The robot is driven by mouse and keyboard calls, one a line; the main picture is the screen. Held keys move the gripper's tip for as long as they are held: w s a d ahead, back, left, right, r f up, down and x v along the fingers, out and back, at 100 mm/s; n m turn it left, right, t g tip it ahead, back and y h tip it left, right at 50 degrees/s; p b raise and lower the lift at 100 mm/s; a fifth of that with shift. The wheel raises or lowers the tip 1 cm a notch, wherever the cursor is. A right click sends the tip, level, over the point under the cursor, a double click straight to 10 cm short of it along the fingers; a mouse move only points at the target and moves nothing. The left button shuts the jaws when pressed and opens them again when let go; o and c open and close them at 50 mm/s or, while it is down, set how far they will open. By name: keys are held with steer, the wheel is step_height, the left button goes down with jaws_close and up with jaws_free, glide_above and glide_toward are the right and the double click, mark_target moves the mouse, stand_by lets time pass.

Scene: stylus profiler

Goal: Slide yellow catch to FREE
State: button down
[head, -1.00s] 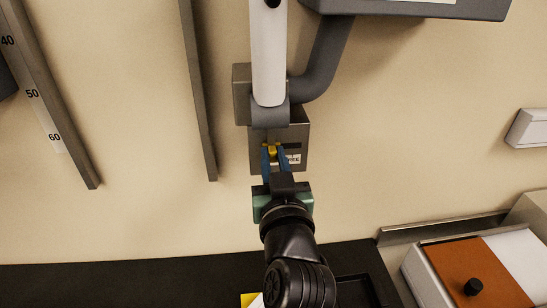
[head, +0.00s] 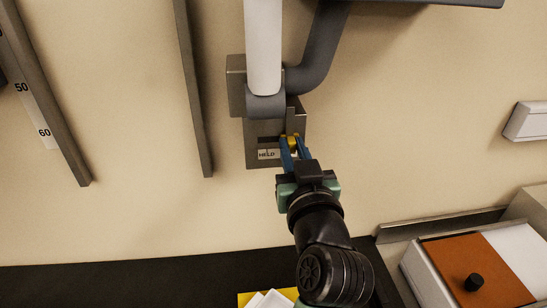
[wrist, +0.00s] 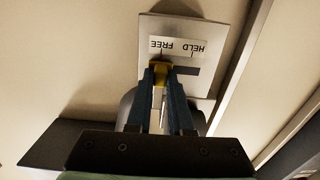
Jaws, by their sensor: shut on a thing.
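The yellow catch (head: 291,139) sits at the right part of a grey plate (head: 254,135) on the wall, with the word HELD showing to its left. In the wrist view the yellow catch (wrist: 160,70) is at the left end of a dark slot, below the FREE mark of the upside-down label (wrist: 178,46). The empty slot (wrist: 188,70) runs right under HELD. My gripper (head: 292,148) is shut on the catch, its blue fingers on either side. The fingers partly hide the catch and cover the FREE word in the head view.
A white column (head: 263,45) and a grey bent pipe (head: 316,60) stand just above the plate. A grey rail (head: 193,90) is on the wall to the left. A box with an orange panel (head: 460,262) is at the lower right.

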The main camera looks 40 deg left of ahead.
steer(key=shift+w+d, duration=0.15)
steer(key=shift+d, duration=0.05)
steer(key=c, duration=0.8)
jaws_free()
steer(key=shift+w, duration=0.2)
steer(key=shift+s, duration=0.2)
steer(key=b+v, duration=0.4)
steer(key=v, duration=0.8)
steer(key=shift+s+d+b, duration=0.2)
steer(key=shift+d+b, duration=0.1)
steer(key=shift+d, duration=0.05)
